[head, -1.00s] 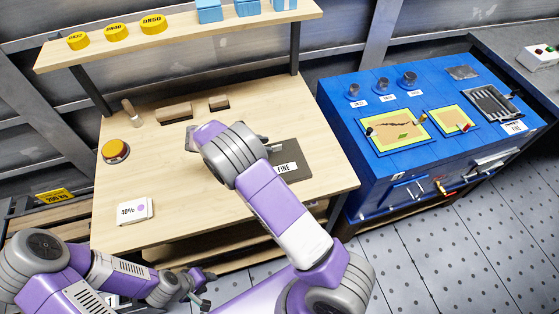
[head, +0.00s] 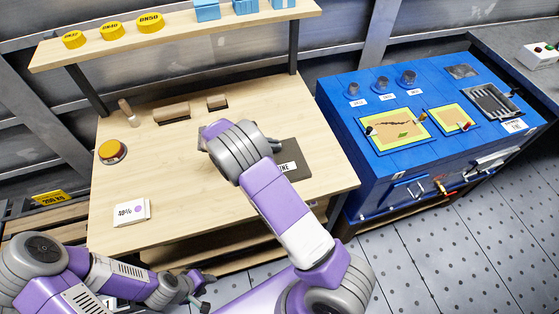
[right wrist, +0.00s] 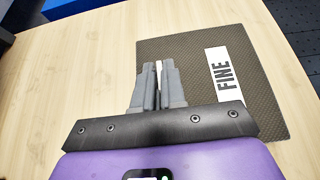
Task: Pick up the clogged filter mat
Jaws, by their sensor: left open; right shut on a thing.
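A flat dark grey-brown filter mat (head: 298,150) with a white FINE label lies on the right part of the wooden bench; it also shows in the right wrist view (right wrist: 190,50). My right gripper (head: 274,146) is low over its left side and covers part of it in the head view. In the right wrist view its fingers (right wrist: 158,68) are nearly together at the mat's left edge, with a thin pale strip between them. The exact contact is hidden. My left gripper (head: 203,290) is open and empty, low in front of the bench.
A blue cabinet (head: 370,187) stands right of the bench, with a dark slotted frame (head: 490,101) on top. A yellow button (head: 110,150), a 40% card (head: 131,212) and wooden blocks (head: 172,112) are on the bench. A shelf (head: 190,33) overhangs its back. The bench's left middle is clear.

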